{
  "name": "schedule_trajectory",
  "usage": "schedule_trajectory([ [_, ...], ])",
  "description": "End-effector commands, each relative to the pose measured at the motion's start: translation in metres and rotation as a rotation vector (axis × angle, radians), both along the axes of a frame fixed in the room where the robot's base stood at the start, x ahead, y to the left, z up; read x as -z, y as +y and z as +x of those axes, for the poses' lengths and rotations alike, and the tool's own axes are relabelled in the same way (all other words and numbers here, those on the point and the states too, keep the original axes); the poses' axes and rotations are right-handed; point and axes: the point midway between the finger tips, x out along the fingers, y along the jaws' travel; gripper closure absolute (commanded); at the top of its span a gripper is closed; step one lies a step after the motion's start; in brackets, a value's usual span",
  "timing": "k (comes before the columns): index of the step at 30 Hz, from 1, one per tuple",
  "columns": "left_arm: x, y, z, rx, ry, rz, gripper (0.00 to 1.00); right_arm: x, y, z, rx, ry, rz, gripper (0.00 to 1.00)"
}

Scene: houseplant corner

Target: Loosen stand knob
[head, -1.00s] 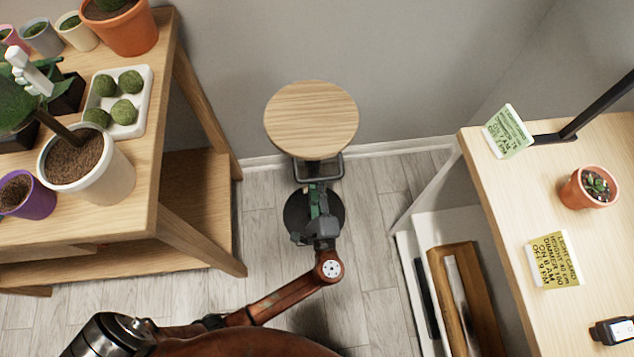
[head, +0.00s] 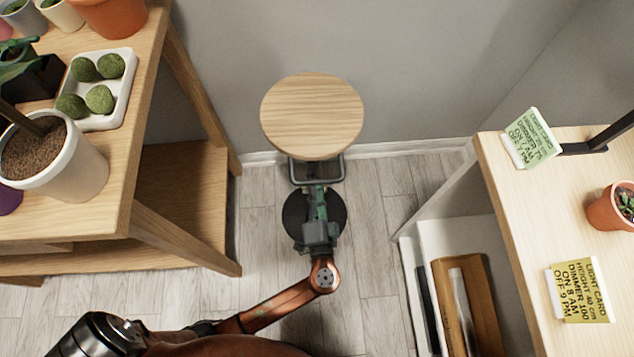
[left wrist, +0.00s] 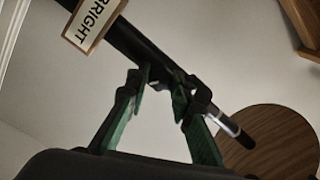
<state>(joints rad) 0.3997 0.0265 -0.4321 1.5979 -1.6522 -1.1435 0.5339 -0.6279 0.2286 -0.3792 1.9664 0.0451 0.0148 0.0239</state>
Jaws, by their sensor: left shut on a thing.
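The plant stand has a round wooden top (head: 312,115), a dark U-shaped bar (head: 333,178) below it and a round black base (head: 298,218) on the floor. My left gripper (head: 318,192) reaches in low at the front of the stand, below the top. In the left wrist view, the green-padded fingers of my left gripper (left wrist: 162,88) close at the stand's black post (left wrist: 125,42), which has a bright silver section near the wooden top (left wrist: 268,145). The gripper is shut on the stand knob, which is mostly hidden between the fingertips. My right gripper is out of view.
A wooden plant table (head: 160,110) with pots and a white tray of moss balls (head: 124,92) stands at left. A wooden desk (head: 540,215) with cards and a potted succulent (head: 612,208) stands at right. Bare floor surrounds the stand.

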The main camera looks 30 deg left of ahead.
Motion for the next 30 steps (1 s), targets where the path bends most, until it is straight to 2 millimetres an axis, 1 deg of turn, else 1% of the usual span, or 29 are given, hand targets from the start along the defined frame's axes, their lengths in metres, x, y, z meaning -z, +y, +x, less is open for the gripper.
schedule_trajectory([
  [1,0.0034,0.0001,-0.0014,-0.002,-0.018,-0.036,1.0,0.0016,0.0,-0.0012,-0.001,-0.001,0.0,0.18],
  [9,0.0025,0.0003,-0.0015,-0.002,-0.156,-0.239,1.0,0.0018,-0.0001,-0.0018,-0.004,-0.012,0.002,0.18],
  [15,0.0022,0.0005,-0.0017,-0.002,-0.237,-0.359,1.0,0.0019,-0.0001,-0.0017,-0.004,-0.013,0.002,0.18],
  [21,0.0023,0.0006,-0.0018,-0.003,-0.292,-0.442,1.0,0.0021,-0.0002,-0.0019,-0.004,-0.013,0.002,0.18],
  [30,0.0024,0.0007,-0.0019,-0.003,-0.328,-0.494,1.0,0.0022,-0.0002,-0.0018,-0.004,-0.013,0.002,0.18],
])
